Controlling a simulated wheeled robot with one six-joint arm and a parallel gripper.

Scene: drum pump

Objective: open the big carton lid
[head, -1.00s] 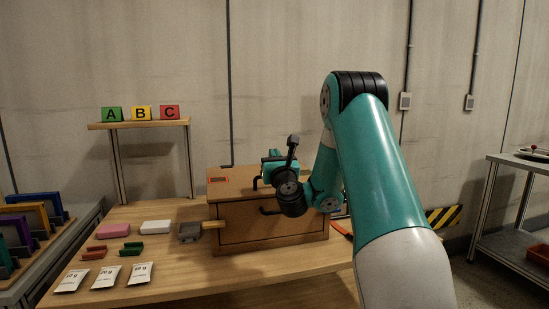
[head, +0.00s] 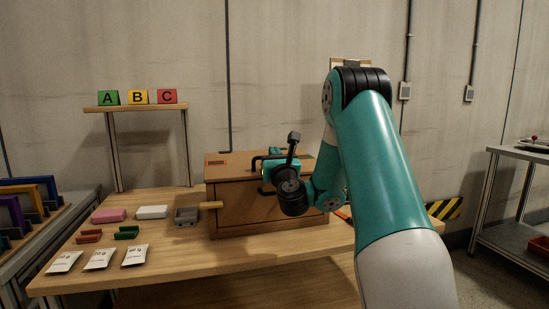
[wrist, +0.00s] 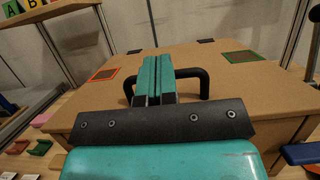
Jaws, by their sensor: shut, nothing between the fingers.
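The big carton, a brown box (head: 240,208), stands on the wooden table and its lid (wrist: 200,58) lies flat and closed. A black bar handle (wrist: 204,84) stands up from the lid. My gripper (wrist: 157,62) is shut and empty, its teal fingers together at the middle of this handle in the wrist view. They hide part of the bar, and I cannot tell whether they touch it. In the head view my gripper (head: 262,165) is over the lid's front part, and my wrist hides some of the carton's front.
A grey block (head: 187,216) and a wooden bar (head: 211,205) are at the carton's left. Pink (head: 109,215) and white (head: 152,212) blocks and several white packets (head: 100,259) lie farther left. A shelf with letter blocks (head: 138,97) stands behind.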

